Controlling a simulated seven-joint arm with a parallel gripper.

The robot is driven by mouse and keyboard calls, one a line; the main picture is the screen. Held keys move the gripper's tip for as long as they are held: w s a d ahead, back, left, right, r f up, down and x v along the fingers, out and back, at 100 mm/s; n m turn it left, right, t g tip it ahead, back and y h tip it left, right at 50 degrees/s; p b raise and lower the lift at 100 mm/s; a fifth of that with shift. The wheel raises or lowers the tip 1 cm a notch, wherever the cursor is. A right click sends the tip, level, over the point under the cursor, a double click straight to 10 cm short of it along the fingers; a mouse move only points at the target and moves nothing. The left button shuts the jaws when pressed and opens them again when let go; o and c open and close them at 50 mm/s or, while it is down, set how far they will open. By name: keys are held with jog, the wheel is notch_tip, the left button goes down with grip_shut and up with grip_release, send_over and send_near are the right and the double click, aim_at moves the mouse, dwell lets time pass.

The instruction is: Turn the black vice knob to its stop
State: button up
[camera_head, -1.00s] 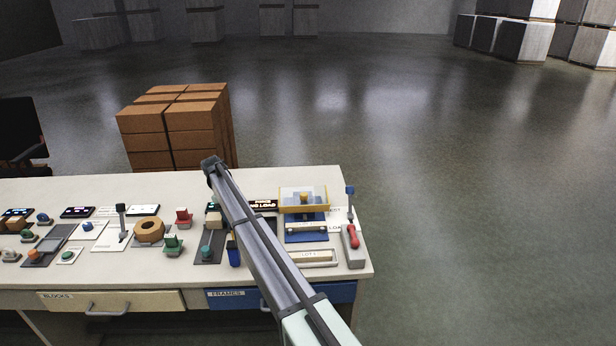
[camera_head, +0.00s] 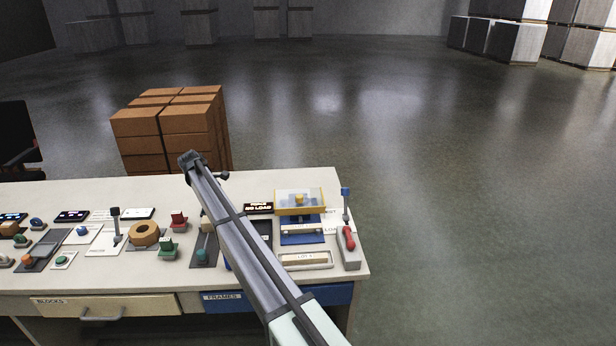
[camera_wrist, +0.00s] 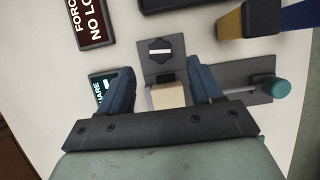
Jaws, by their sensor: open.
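In the wrist view, the black vice knob (camera_wrist: 160,48) has a white line across it and sits on a grey plate (camera_wrist: 151,68), just beyond my fingertips. My gripper (camera_wrist: 160,72) is open, with its two dark blue fingers spread either side of a tan block (camera_wrist: 168,95). The block lies at the near end of the plate, by a small dark part; whether a finger touches it I cannot tell. In the head view my arm hides the knob, and my fingers cannot be made out.
A teal-knobbed lever (camera_wrist: 277,88) on a dark plate lies close right of my right finger. A dark sign (camera_wrist: 90,20) lies at upper left. The white bench (camera_head: 90,190) carries several other fixtures.

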jog(key=v, duration=0.8)
jog(key=w+a+f+m+t+y, duration=0.1)
jog(key=w+a+m+t+y, duration=0.35)
jog(key=m, duration=0.45)
jog(key=w+d+m, duration=0.1)
jog(key=d+m, duration=0.1)
jog(key=d, duration=1.1)
jog(key=w+d+m, duration=0.2)
jog(key=d, duration=1.1)
jog(key=w+d+m+t, duration=0.1)
jog(key=d+m, duration=0.1)
jog(key=d, duration=1.1)
jog(key=shift+w+d+f+y, duration=0.2)
jog(key=shift+d+f+y, duration=0.1)
jog(key=shift+d, duration=0.1)
